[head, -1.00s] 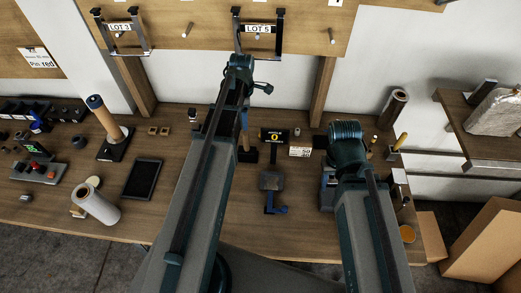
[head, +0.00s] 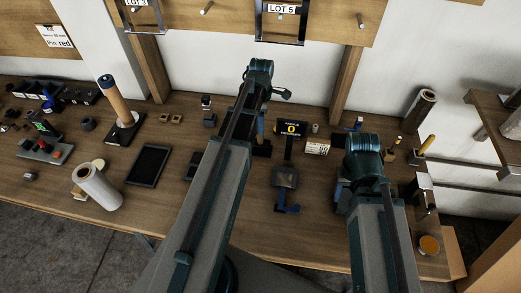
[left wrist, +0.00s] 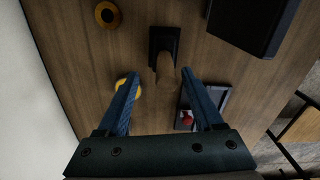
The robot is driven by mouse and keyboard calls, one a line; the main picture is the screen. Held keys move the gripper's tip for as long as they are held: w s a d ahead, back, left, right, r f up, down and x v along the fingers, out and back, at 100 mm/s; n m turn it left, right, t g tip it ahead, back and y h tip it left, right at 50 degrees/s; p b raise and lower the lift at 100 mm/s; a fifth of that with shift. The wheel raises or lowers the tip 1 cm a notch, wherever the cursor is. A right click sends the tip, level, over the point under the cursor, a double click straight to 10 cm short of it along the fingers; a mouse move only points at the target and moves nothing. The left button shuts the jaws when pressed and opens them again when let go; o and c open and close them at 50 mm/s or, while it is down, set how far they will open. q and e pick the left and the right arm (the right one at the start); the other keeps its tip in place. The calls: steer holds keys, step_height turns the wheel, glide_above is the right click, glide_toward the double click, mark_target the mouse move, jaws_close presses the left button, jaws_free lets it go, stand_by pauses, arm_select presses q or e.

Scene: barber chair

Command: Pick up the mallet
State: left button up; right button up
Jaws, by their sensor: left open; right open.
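The mallet (left wrist: 164,50) stands upright on its dark head, with its pale wooden handle pointing up toward the left wrist camera. My left gripper (left wrist: 161,76) is open above it, and the handle top shows between the two blue fingers, with no visible contact. In the head view, the mallet's dark head (head: 262,149) shows just right of my left arm, which hides much of the mallet. My left gripper (head: 261,122) points down there. My right gripper (head: 350,165) is over the right part of the bench, its fingers mostly hidden by its own wrist.
A tablet (head: 149,165), a white roll (head: 97,187) and a blue-topped wooden cylinder on a dark base (head: 117,100) are left. A panel with hooks (head: 205,8) hangs behind.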

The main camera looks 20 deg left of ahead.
mark_target(260, 138)
arm_select(q)
steer(key=shift+f, duration=0.35)
arm_select(e)
steer(key=shift+f, duration=0.3)
arm_select(q)
steer(key=f+b, duration=0.5)
steer(key=shift+s+f, duration=0.15)
steer(key=shift+s, duration=0.25)
arm_select(e)
step_height(260, 138, down, 5)
steer(key=shift+f, duration=0.1)
arm_select(q)
steer(key=shift+c, duration=0.2)
jaws_close()
